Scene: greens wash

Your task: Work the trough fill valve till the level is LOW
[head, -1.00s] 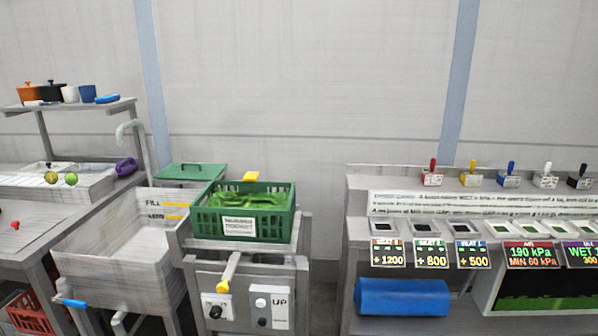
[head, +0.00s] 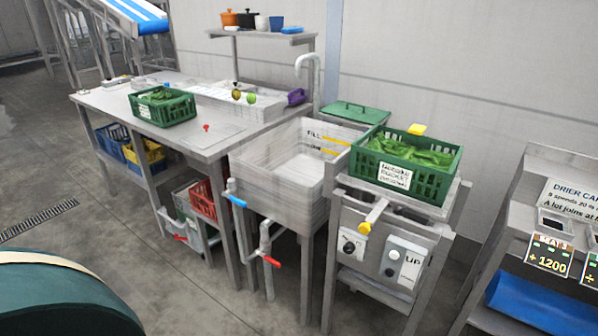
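The wash trough (head: 268,178) is a grey basin on legs in the middle of the head view. Its inside looks pale, and I cannot make out a water level. "FILL" and a second, unreadable line with yellow marks (head: 331,145) are on its back wall. A blue-handled valve (head: 236,200) sits on a pipe at its front left corner. A red-handled valve (head: 271,261) is on the pipe below the trough. A grey curved spout (head: 308,68) rises behind it. Neither of my grippers shows.
A green crate of greens (head: 405,165) stands on a machine with a yellow-tipped lever (head: 366,227) and knobs, right of the trough. A bench (head: 110,108) with another green crate (head: 163,108) is to the left. A dark green rounded object (head: 60,295) fills the lower left. Floor before the trough is clear.

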